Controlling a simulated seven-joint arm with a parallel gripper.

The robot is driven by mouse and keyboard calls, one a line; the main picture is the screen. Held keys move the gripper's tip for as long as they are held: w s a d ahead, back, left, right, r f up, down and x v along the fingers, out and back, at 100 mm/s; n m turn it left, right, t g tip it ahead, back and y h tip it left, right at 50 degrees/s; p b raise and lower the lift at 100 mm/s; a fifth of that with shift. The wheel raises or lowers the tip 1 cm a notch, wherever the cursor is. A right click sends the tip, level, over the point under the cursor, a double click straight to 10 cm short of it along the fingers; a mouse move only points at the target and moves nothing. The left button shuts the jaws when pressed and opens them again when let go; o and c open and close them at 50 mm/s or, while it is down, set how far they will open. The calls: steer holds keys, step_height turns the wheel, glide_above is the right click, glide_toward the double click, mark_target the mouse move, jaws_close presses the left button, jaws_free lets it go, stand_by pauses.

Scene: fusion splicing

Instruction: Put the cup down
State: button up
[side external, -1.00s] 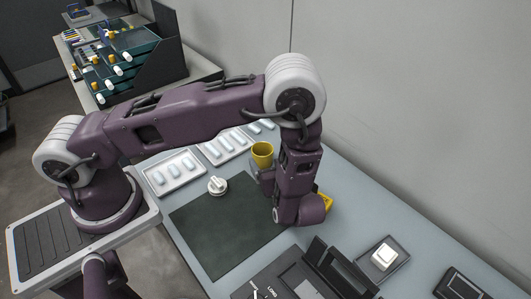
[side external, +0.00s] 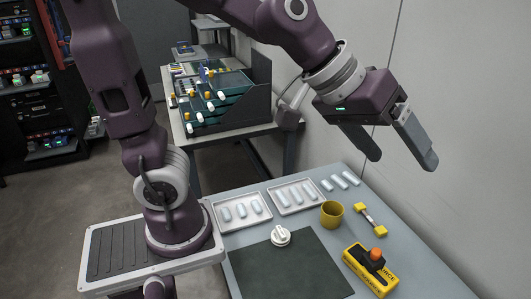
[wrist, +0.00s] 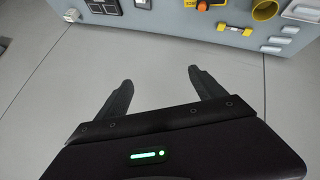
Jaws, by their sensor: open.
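The yellow cup (side external: 331,214) stands upright on the grey-blue table, to the right of the white trays. It also shows at the top right of the wrist view (wrist: 265,10). My gripper (side external: 402,162) is open and empty, raised high above the table toward the back wall and well clear of the cup. In the wrist view its two fingers (wrist: 160,86) are spread with only the pale wall between them.
A yellow-and-black device (side external: 368,270) with an orange knob and a yellow-ended bar (side external: 370,217) lie right of the cup. Two white trays (side external: 243,221) hold pale pieces. A white knobbed item (side external: 280,236) sits by the dark mat (side external: 290,270). A shelf rack (side external: 228,100) stands behind.

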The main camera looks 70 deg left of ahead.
steer(key=s+a+f+m+g+y, duration=0.1)
steer(key=s+a, duration=0.4)
steer(key=s, duration=0.3)
steer(key=s+a+f+m+g+y, duration=0.1)
steer(key=s+a+f+y, duration=0.1)
steer(key=s+a, duration=0.3)
steer(key=s, duration=0.4)
steer(key=shift+a+f+m+y, duration=0.15)
steer(key=shift+a+m+y, duration=0.15)
steer(key=shift+a+m, duration=0.1)
steer(key=shift+s, duration=0.1)
